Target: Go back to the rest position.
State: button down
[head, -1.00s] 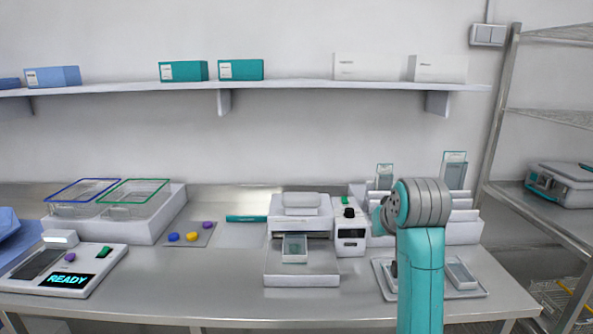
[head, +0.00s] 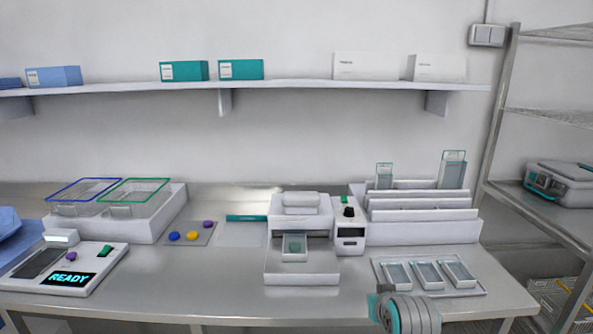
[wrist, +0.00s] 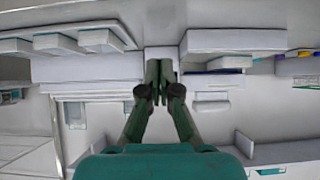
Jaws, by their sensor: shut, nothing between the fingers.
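My gripper (wrist: 158,88) is shut and empty in the wrist view, with its fingertips together. Three small dishes stand in a row on the tray, apart from my arm.
A white rack (head: 425,232) with upright glass plates stands behind the tray. A device reading READY (head: 68,279), two clear bins with blue and green rims (head: 139,184), and coloured caps (head: 192,236) are on the left. The bench front (head: 190,290) is bare left of the washer.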

jog(key=s+f+t, duration=0.1)
jog(key=s+f, duration=0.9)
jog(key=s, duration=0.2)
jog(key=s+f+t, duration=0.1)
jog(key=s+f, duration=0.8)
jog(key=s, duration=0.4)
jog(key=s+r, duration=0.3)
jog(key=s, duration=0.6)
jog(key=s+r+t, duration=0.1)
jog(key=s+r, duration=0.1)
jog(key=s, duration=0.8)
jog(key=s+r+t, duration=0.1)
jog(key=s+r, duration=0.2)
jog(key=s, duration=0.6)
jog(key=shift+s+r, duration=0.3)
jog(key=shift+s, duration=0.1)
